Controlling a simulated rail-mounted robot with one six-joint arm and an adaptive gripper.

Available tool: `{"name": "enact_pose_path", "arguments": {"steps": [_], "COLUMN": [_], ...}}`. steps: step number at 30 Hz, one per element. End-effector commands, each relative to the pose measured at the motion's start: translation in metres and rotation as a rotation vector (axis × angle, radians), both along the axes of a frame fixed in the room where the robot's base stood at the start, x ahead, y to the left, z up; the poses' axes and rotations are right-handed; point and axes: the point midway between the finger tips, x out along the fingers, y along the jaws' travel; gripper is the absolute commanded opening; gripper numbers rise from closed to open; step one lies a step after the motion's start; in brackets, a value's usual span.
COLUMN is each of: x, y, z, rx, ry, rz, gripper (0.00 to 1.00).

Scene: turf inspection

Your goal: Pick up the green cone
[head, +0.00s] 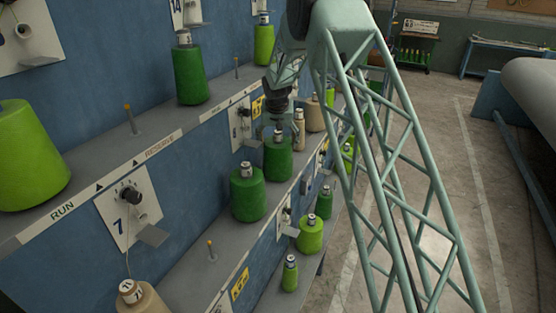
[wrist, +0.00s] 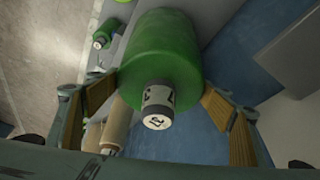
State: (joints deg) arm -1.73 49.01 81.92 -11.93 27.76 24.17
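A dark green cone (head: 278,160) with a pale labelled tip stands on the middle shelf in the head view. My gripper (head: 277,128) is just above its tip. In the wrist view the green cone (wrist: 160,50) fills the upper middle, its labelled tip toward the camera. The two tan-padded fingers of my gripper (wrist: 161,90) are spread on either side of that tip, with nothing held. A second dark green cone (head: 247,195) stands nearer on the same shelf. Whether the fingers touch the cone cannot be told.
Tan cones (head: 314,114) stand close behind the cone. Lime cones (head: 310,236) sit on the lower shelf; another dark green cone (head: 190,72) is on the upper shelf. The blue panel (head: 200,160) is close on the left. Open concrete floor (head: 455,170) lies right.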

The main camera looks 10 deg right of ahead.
Motion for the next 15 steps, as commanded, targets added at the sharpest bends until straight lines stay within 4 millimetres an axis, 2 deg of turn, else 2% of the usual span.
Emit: {"name": "enact_pose_path", "arguments": {"steps": [1,9,15], "x": [0.0,0.0001,0.0015], "y": [0.0001,0.0001,0.0002], "z": [0.0,-0.0001,0.0024], "rx": [0.0,0.0,0.0], "ry": [0.0,0.0,-0.004], "rz": [0.0,0.0,0.0], "gripper": [0.66,0.41,0.41]}}
